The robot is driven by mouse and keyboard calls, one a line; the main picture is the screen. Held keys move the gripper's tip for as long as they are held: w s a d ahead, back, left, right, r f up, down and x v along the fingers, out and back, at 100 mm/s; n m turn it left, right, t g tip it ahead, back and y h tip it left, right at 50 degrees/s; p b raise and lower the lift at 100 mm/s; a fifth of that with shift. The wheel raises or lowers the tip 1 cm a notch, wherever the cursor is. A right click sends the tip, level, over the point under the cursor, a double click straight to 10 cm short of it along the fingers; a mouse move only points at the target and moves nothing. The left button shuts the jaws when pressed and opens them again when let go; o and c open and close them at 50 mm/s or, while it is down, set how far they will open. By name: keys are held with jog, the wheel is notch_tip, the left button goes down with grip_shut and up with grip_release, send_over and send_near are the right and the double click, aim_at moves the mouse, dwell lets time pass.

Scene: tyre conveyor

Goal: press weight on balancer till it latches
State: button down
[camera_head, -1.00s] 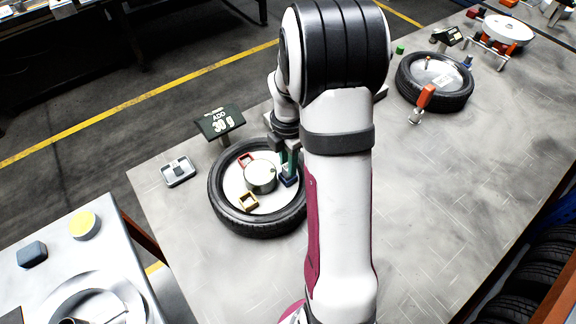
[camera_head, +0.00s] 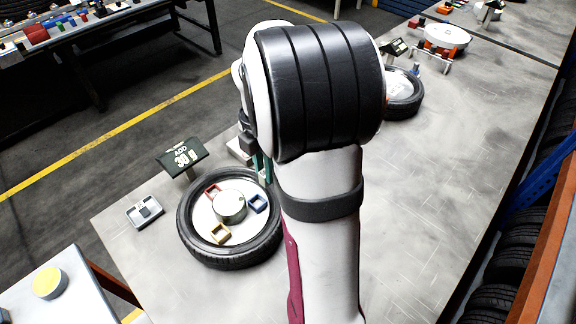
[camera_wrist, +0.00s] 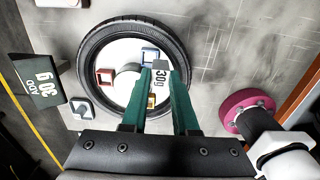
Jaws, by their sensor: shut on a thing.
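My gripper (camera_wrist: 163,73) has green fingers shut on a grey weight marked 30g (camera_wrist: 159,82). In the wrist view the weight appears over the right part of the balancer, a tyre (camera_wrist: 88,52) with a white disc, round hub and red (camera_wrist: 104,77), blue (camera_wrist: 150,54) and yellow square frames. The fingers partly cover the yellow frame. In the head view the balancer tyre (camera_head: 218,259) lies flat, and my gripper (camera_head: 262,166) shows at its back right edge, mostly behind my arm. The weight is hidden in that view.
A sign reading ADD 30 g (camera_head: 182,158) stands behind the tyre. A small grey tray (camera_head: 145,212) lies to its left. A second tyre (camera_head: 405,97) sits farther back. A side table with a yellow disc (camera_head: 49,283) is front left. The bench on the right is clear.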

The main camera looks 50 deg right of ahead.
jog(key=shift+w+a+f, duration=0.15)
jog(key=shift+w+a, duration=0.3)
jog(key=shift+w, duration=0.1)
jog(key=shift+w+a+f, duration=0.15)
jog(key=shift+w+a, duration=0.25)
jog(key=shift+w, duration=0.1)
jog(key=shift+f, duration=2.9)
jog(key=shift+f, duration=1.25)
jog(key=c, duration=1.4)
grip_release()
grip_shut()
jog(key=shift+f, duration=0.35)
